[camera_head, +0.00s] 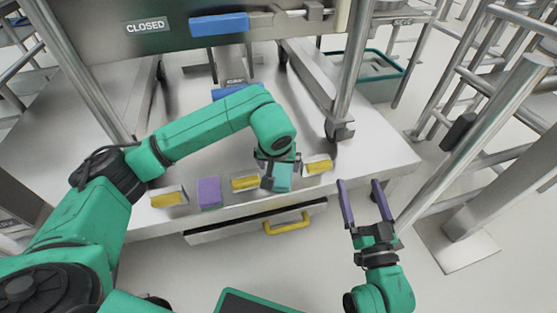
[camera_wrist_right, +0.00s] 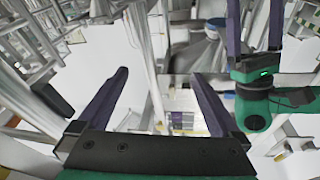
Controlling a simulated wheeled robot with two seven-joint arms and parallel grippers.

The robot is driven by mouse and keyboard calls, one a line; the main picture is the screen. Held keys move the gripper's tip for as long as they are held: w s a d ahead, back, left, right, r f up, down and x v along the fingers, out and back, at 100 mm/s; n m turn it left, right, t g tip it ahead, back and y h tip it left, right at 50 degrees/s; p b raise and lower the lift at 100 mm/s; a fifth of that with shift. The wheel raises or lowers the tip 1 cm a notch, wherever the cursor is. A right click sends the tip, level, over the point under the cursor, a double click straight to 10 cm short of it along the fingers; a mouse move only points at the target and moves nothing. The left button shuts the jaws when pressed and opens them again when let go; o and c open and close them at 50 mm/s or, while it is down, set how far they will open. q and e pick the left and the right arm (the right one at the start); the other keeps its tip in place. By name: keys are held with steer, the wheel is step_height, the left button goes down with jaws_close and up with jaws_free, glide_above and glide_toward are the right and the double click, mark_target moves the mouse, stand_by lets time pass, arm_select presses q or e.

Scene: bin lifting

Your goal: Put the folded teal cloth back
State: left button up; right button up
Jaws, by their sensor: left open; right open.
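The folded teal cloth (camera_head: 283,180) is at the front edge of the steel bench, in a row with other small pieces. My left gripper (camera_head: 274,168) is right over it, pointing down, with its open fingers at the cloth; whether they touch it is hard to tell. The gripper partly hides the cloth. My right gripper (camera_head: 361,188) is open and empty in front of the bench's right end. Its two purple fingers also show spread apart in the right wrist view (camera_wrist_right: 158,90). I cannot make out the cloth in that view.
A purple piece (camera_head: 209,192) and yellow-and-white pieces (camera_head: 245,183) share the bench's front edge. Below is a drawer (camera_head: 230,227) with a yellow handle (camera_head: 287,223). A panel marked CLOSED (camera_head: 110,40) stands behind. Metal posts and rails crowd the right side.

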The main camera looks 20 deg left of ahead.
arm_select(q)
steer(key=shift+p+v, duration=0.3)
steer(key=shift+v, duration=0.6)
arm_select(e)
steer(key=s+f+g, duration=0.2)
steer(key=s+f, duration=0.1)
steer(key=f, duration=0.5)
steer(key=shift+s+a+g+h, duration=0.25)
steer(key=shift+a+g+h, duration=0.05)
steer(key=shift+g, duration=0.1)
